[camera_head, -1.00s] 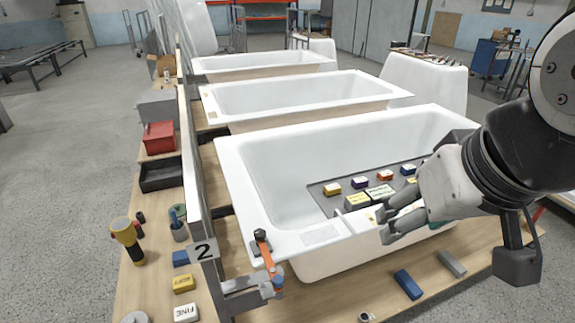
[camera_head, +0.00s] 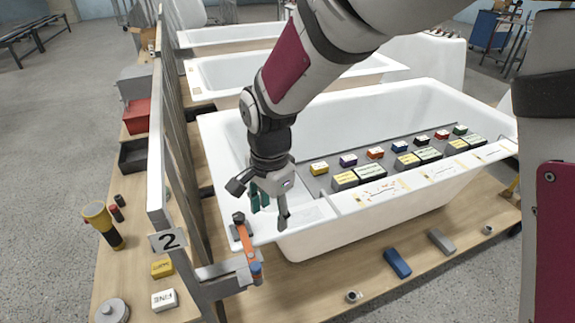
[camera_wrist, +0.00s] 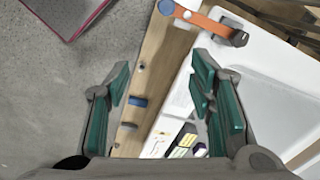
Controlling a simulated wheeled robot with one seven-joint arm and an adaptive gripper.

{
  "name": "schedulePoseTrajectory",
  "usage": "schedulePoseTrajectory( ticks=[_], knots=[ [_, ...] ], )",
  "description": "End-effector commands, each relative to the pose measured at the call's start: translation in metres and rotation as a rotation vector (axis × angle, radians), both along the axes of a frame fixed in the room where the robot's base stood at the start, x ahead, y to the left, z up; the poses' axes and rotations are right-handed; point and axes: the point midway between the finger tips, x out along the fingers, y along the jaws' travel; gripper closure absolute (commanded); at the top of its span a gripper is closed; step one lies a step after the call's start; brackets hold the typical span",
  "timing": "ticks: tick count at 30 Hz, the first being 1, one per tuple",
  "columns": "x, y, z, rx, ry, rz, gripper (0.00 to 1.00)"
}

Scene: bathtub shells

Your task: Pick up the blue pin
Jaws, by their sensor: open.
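A small blue pin (camera_head: 257,272) shows at the lower end of an orange arm (camera_head: 246,243) by the near left corner of the front bathtub. In the wrist view, the pin's round blue top (camera_wrist: 166,7) lies at the top edge, at the end of the orange arm (camera_wrist: 203,21). My gripper (camera_head: 268,206) points down over the tub's near left rim, behind and above the pin.
The bathtub (camera_head: 330,235) lies to the right. A blue block (camera_head: 397,262) and a grey block (camera_head: 441,240) lie on the bench (camera_head: 345,275).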

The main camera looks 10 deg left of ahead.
Motion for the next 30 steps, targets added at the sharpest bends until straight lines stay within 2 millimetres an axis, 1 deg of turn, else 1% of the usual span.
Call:
schedulePoseTrajectory(
  ticks=[1,3,7,11,18,21,24,28,30],
  knots=[
    [-0.004,0.014,-0.017,-0.012,0.017,-0.017,0.51],
    [-0.007,0.026,-0.032,-0.020,0.028,-0.046,0.51],
    [-0.012,0.039,-0.049,-0.031,0.040,-0.078,0.51],
    [-0.013,0.041,-0.064,-0.035,0.045,-0.088,0.51],
    [-0.014,0.040,-0.109,-0.035,0.046,-0.089,0.51],
    [-0.013,0.040,-0.123,-0.035,0.045,-0.088,0.51],
    [-0.013,0.040,-0.133,-0.033,0.044,-0.087,0.51],
    [-0.013,0.040,-0.139,-0.033,0.044,-0.087,0.51],
    [-0.015,0.040,-0.145,-0.034,0.044,-0.087,0.51]
  ],
)
